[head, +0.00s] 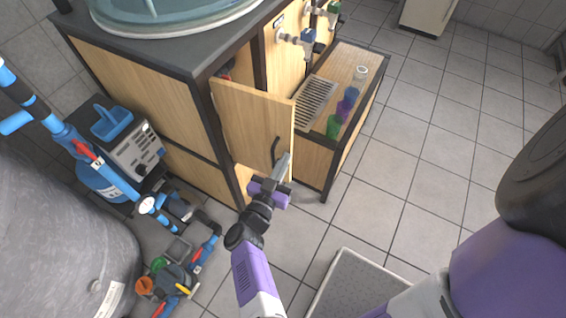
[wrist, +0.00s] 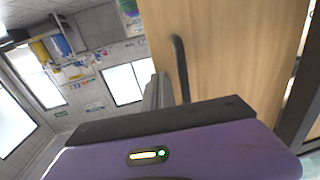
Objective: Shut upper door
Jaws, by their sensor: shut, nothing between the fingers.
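In the wrist view the door (wrist: 235,50) fills the right side and the handle (wrist: 180,68) stands just beyond the grey fingers (wrist: 157,90).
A low wooden unit (head: 313,158) with a drip grate and coloured cups juts out right of the door. Blue pipes and a pump (head: 180,265) stand on the floor at left. A grey tray (head: 350,280) lies in front. Tiled floor (head: 430,130) is free at right.

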